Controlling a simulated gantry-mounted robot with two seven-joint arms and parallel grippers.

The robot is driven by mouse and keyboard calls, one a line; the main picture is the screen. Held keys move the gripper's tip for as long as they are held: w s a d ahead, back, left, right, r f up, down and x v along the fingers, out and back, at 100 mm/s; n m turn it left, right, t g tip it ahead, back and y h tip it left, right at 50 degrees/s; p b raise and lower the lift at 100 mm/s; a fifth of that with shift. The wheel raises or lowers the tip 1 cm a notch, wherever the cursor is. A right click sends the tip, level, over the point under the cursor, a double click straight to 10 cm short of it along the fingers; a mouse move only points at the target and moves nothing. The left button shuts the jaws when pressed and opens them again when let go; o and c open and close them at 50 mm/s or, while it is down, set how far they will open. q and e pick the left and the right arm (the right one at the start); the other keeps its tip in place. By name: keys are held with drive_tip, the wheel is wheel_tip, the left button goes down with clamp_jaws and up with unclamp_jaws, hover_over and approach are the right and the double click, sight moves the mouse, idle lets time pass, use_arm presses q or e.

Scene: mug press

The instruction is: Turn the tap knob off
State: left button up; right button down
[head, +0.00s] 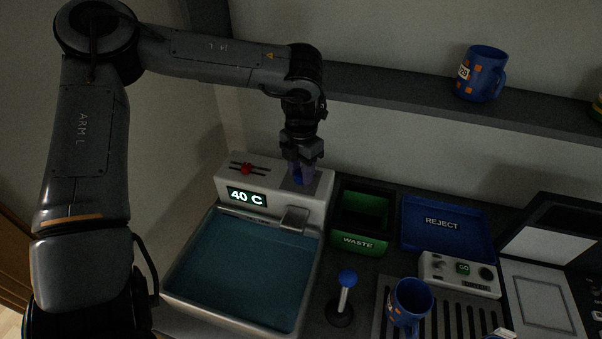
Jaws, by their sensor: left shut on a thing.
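The tap unit (324,196) is a pale block at the back of a water-filled basin (182,286). Its display (247,197) reads 40 C, and a red slider (246,168) sits on its top left. A blue knob (298,179) is on its top right. My left gripper (300,172) points down from above and is shut on the blue knob, partly hiding it. A grey spout (294,218) sticks out over the basin. My right gripper is not in view.
Right of the basin are a green WASTE bin (361,243), a blue REJECT tray (447,226), a blue-topped lever (347,279), a blue mug (410,303) on a slatted rack and a GO control box (459,273). Another blue mug (481,73) stands on the shelf above.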

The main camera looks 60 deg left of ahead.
use_arm(q)
drive_tip(key=n+b, duration=0.1)
drive_tip(key=n, duration=0.3)
drive_tip(key=shift+f+n, duration=0.1)
drive_tip(key=shift+n, duration=0.2)
drive_tip(key=shift+n+b, duration=0.7)
drive_tip(key=shift+n, duration=0.9)
drive_tip(key=o, duration=1)
drive_tip(key=shift+o, duration=0.2)
